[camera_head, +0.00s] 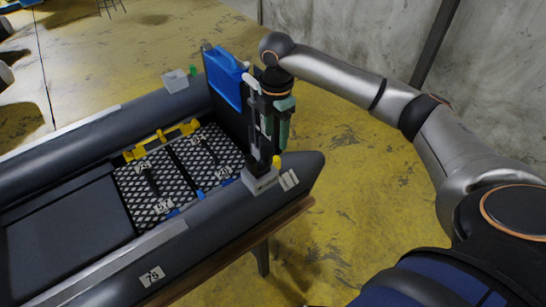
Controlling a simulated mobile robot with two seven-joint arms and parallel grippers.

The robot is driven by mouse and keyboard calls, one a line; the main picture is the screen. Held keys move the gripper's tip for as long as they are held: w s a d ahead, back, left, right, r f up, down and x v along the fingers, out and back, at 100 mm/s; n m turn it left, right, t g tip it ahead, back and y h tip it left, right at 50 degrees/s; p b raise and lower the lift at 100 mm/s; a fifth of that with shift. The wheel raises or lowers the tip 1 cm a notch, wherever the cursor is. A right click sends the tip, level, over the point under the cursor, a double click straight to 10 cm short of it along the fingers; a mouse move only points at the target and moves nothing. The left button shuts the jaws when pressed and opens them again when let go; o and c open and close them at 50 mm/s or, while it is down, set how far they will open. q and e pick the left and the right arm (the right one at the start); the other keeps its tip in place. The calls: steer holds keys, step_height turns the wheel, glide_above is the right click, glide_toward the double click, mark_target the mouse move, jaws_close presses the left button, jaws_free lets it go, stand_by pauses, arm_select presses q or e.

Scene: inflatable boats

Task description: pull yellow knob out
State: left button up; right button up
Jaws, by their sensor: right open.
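A small yellow knob (277,161) shows at the stern corner of the grey inflatable boat (245,205), just above a grey block (261,178) on the near tube. My right gripper (274,138) points down above the yellow knob, close to it. Its two greenish fingers are apart and I see nothing between them. Whether a fingertip touches the knob I cannot tell. My left gripper is not in view.
The yellow floor (350,165) right of the boat is clear.

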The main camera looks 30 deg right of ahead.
mark_target(276, 158)
step_height(276, 158, down, 10)
steer(key=shift+f+b, duration=0.25)
steer(key=shift+b, duration=0.15)
jaws_close()
stand_by(0.3)
stand_by(1.0)
